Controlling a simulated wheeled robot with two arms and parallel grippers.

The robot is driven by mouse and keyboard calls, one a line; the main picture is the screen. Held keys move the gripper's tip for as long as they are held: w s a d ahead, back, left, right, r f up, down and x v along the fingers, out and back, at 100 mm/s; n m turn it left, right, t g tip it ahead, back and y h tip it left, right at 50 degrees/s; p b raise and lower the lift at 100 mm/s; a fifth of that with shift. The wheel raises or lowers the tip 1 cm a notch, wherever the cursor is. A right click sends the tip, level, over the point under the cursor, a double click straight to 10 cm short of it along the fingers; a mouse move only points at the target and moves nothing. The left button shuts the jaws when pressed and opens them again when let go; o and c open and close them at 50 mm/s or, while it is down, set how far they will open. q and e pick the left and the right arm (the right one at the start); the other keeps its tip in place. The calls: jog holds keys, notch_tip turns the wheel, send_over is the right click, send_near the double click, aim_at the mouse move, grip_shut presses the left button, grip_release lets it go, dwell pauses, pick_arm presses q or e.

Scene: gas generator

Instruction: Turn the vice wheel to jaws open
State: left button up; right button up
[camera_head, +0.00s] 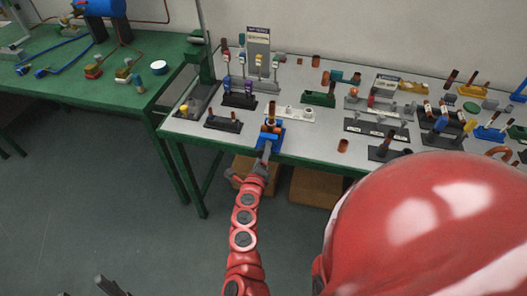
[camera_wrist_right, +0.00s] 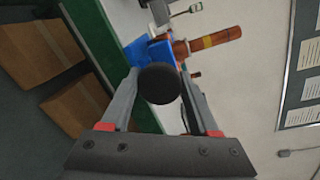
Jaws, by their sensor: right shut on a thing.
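The blue vice (camera_head: 270,138) is at the front edge of the grey-topped table in the head view. In the right wrist view the vice (camera_wrist_right: 150,50) has a round black wheel (camera_wrist_right: 160,84) facing my camera. My right gripper (camera_head: 265,152) reaches the vice from the front and is shut on the wheel, with one finger on each side of it. My left gripper (camera_head: 86,290) shows only as grey fingertips, spread apart and empty, at the bottom edge.
Racks of fittings and tools (camera_head: 375,130) crowd the table to the right. A small dark rack (camera_head: 223,122) stands left of the vice. Cardboard boxes (camera_head: 316,187) sit under the table. A green table (camera_head: 120,98) stands at left. The floor in front is clear.

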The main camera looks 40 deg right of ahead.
jog(key=o, duration=1.3)
jog(key=shift+o, duration=0.2)
jog(key=b+v, duration=0.2)
jog(key=v, duration=1.5)
jog(key=shift+a, duration=0.2)
jog(key=shift+s, duration=0.15)
